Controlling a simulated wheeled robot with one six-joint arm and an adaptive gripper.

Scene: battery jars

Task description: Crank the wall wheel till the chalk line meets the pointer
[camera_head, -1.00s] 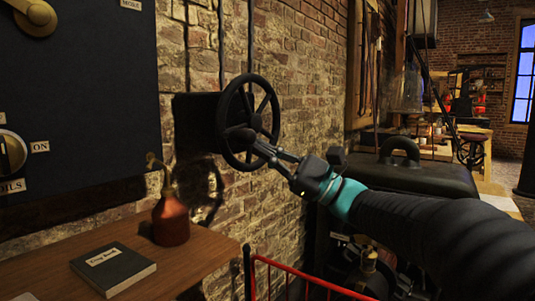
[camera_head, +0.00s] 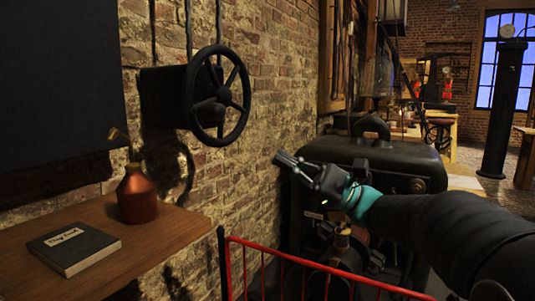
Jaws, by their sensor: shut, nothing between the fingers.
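The black spoked wall wheel (camera_head: 224,97) stands out from a dark box (camera_head: 164,98) on the brick wall, left of centre. A dark handle-like knob shows on its left side. I cannot make out a chalk line or a pointer at this size. My gripper (camera_head: 278,158) is shut and empty, to the right of the wheel and lower in the picture. Its fingers point left towards the wall and are clear of the rim.
A wooden shelf (camera_head: 185,236) at lower left bears a red-brown oil can (camera_head: 137,196) and a dark book (camera_head: 74,247). A red railing (camera_head: 330,270) crosses the lower middle. A dark machine (camera_head: 405,155) stands behind my gripper.

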